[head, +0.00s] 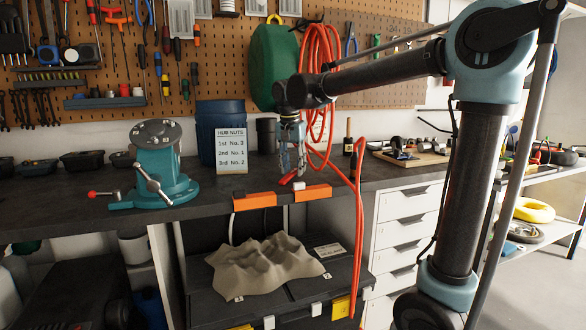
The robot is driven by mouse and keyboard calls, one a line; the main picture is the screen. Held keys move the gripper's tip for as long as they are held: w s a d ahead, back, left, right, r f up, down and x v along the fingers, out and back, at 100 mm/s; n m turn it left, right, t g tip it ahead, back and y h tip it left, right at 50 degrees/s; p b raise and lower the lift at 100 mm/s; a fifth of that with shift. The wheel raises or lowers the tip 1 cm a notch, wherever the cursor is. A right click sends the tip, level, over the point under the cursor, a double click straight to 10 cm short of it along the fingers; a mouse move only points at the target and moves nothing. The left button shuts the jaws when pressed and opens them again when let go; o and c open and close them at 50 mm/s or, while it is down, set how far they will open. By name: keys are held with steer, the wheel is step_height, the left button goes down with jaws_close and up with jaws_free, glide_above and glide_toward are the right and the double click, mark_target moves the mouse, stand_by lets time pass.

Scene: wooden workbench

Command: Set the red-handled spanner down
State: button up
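My gripper (292,165) points down over the front part of the dark workbench (350,181), in the middle of the head view. A short, slanted red piece (288,178), which looks like the handle of the red-handled spanner, shows right at the fingertips. The rest of the spanner is too small or hidden by the fingers to make out. I cannot tell whether the fingers are closed on it, or whether it touches the bench top.
A teal vise-like fixture (157,180) with a red-knobbed lever stands at left. A "HUB NUTS" sign (231,150) leans before a blue bin (208,120). A red hose (358,230) hangs over the bench edge at right.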

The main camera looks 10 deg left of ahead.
mark_target(291, 173)
step_height(291, 173, up, 12)
steer(key=s, duration=0.2)
steer(key=shift+a, duration=0.15)
steer(key=shift+f, duration=0.1)
